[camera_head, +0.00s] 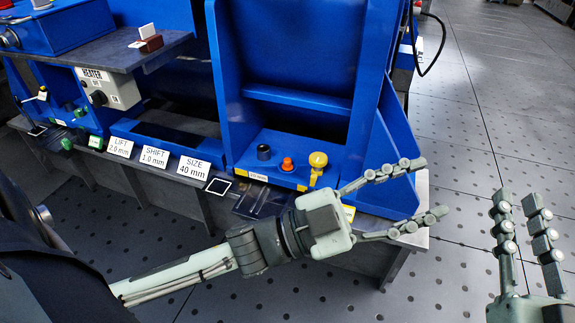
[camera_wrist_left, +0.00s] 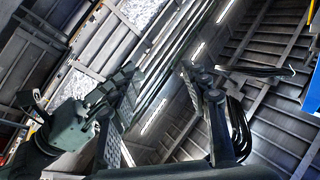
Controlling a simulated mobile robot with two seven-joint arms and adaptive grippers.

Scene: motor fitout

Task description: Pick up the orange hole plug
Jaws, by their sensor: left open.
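The orange hole plug (camera_head: 287,164) stands upright on the blue base ledge of the machine in the head view, between a black plug and a yellow plug. My left gripper (camera_head: 433,189) is open and empty, with its fingers pointing right, to the right of and nearer than the plugs. In the left wrist view its two fingers (camera_wrist_left: 160,75) are apart with nothing between them, and the plug does not show there. My right gripper (camera_head: 520,200) is at the right edge of the head view, fingers pointing up, spread apart and empty.
A black plug (camera_head: 263,152) and a yellow plug (camera_head: 317,160) stand close on either side. Blue machine walls (camera_head: 290,60) rise behind the ledge. White label cards (camera_head: 194,168) line the front edge at left. Open perforated floor (camera_head: 490,120) lies to the right.

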